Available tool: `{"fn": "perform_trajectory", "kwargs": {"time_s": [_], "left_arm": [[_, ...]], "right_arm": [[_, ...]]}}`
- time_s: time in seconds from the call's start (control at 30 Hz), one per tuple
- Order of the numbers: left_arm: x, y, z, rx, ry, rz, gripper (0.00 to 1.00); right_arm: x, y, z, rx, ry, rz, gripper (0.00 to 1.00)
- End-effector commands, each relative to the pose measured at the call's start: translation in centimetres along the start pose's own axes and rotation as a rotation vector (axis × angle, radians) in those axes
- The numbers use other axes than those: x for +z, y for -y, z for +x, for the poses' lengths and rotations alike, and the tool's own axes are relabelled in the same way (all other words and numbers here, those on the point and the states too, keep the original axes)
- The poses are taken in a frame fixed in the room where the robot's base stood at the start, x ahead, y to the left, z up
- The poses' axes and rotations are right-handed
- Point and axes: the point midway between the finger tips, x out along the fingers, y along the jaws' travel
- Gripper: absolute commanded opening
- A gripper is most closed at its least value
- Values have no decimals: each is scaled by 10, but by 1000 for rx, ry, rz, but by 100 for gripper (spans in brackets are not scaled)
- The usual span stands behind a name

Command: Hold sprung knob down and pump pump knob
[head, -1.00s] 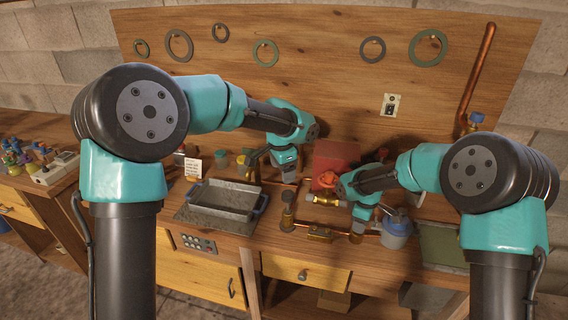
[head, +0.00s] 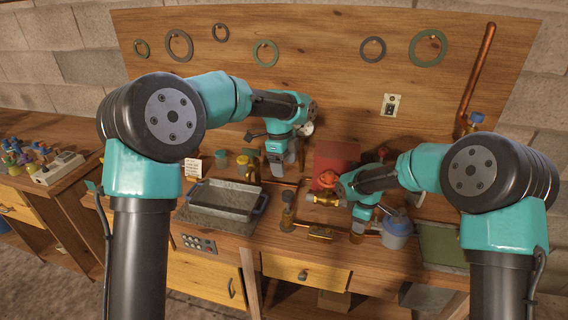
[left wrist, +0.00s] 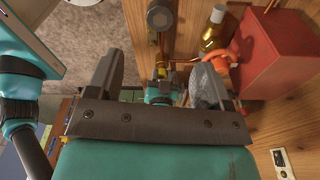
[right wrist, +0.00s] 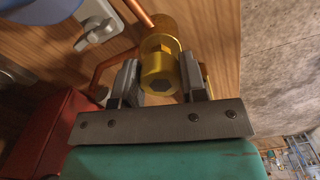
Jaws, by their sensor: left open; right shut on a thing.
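My right gripper (head: 357,228) is shut on a brass fitting with a hexagonal end (right wrist: 160,72) at the front right of the pipework. In the right wrist view its jaws (right wrist: 160,85) sit on both sides of the fitting. My left gripper (head: 281,172) is open and empty, raised above the back of the bench, behind the pipework. Its spread fingers (left wrist: 155,85) also show in the left wrist view. A dark-topped upright knob (head: 288,197) stands on the pipework left of my right gripper. I cannot tell which knob is the sprung one and which the pump one.
A red box (head: 336,157) with an orange-red part (head: 327,180) stands behind the pipework. A grey tray (head: 223,201) lies to the left. A blue-and-white pot (head: 397,232) stands close right of my right gripper.

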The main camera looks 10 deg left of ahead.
Motion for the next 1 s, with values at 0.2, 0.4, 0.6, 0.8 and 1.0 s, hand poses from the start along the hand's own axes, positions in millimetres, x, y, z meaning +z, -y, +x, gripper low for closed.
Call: {"fn": "perform_trajectory", "kwargs": {"time_s": [0.2, 0.4, 0.6, 0.8, 1.0], "left_arm": [[0, 0, 0, 0, 0, -1, 73], [0, 0, 5, 1, 1, -1, 73], [0, 0, 24, 3, 2, -2, 73], [1, 0, 54, 2, 2, -3, 73], [0, 0, 85, 1, 2, -3, 73]], "right_arm": [[0, 0, 1, -1, 0, 0, 14], [0, 0, 1, -1, 0, 0, 14], [0, 0, 1, -1, 0, 0, 14], [0, 0, 1, -1, 0, 0, 14], [0, 0, 1, -1, 0, 0, 14]]}}
